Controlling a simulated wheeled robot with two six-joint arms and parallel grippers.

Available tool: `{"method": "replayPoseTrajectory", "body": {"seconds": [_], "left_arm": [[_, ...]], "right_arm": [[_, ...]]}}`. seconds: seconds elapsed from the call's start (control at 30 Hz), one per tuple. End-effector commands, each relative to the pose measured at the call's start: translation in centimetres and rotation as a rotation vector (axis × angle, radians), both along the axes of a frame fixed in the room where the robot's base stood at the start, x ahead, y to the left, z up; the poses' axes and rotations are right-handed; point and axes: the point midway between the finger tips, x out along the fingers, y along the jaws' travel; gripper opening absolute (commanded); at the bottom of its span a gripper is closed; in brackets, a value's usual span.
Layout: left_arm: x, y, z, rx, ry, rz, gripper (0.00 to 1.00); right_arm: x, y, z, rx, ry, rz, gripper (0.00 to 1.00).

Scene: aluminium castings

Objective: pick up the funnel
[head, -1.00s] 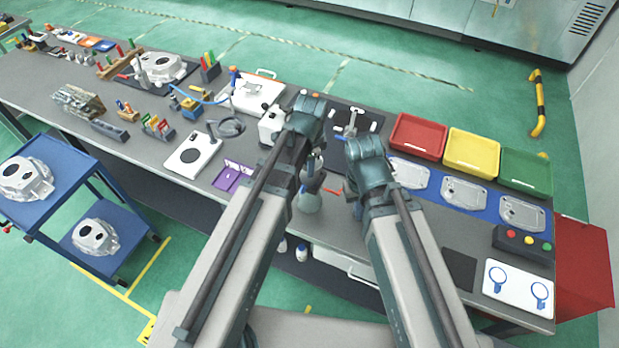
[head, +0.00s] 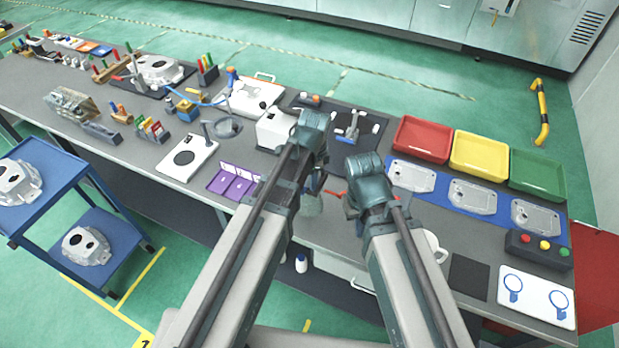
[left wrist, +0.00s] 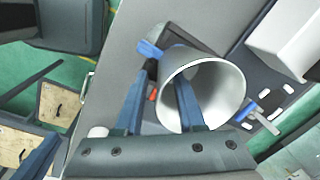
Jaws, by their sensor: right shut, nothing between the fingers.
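The funnel (left wrist: 228,92) is a grey, wide-mouthed cone in the left wrist view, its mouth facing the camera. A grey-green shape below my left wrist in the head view (head: 312,204) looks like it, partly covered by my arm. My left gripper (left wrist: 163,78) is open at the funnel. One finger reaches inside the mouth and the other is outside, with the near wall between them and a visible gap on the outer side. My right gripper (head: 350,206) is shut and empty, to the right of the funnel; its fingers are mostly hidden by my arm.
A white box (head: 272,130) and a dark mat (head: 372,150) lie beyond the grippers. Red (head: 422,138), yellow (head: 479,154) and green (head: 537,174) trays stand at right. A purple tray (head: 232,181) is left of my left arm. A small red part (head: 334,194) lies between my wrists.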

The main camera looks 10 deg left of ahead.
Motion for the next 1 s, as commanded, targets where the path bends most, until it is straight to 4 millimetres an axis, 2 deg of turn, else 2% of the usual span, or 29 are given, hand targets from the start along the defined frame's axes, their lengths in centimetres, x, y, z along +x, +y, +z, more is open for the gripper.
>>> {"method": "replayPoseTrajectory", "body": {"seconds": [0.03,0.27,0.47,1.0], "left_arm": [[0.04,0.02,-0.49,0.000,0.000,0.000,0.39],[0.03,0.02,-0.27,0.000,0.000,0.000,0.37],[0.03,0.02,-0.27,0.000,0.000,0.000,0.01],[0.03,0.02,-0.27,0.000,0.000,0.000,0.00]], "right_arm": [[0.00,0.00,-0.48,0.000,0.000,0.001,0.00],[0.00,0.01,-0.26,0.000,0.000,0.001,0.00],[0.00,0.01,-0.26,0.000,0.000,0.001,0.00],[0.00,0.01,-0.27,0.000,0.000,0.001,0.00]]}}
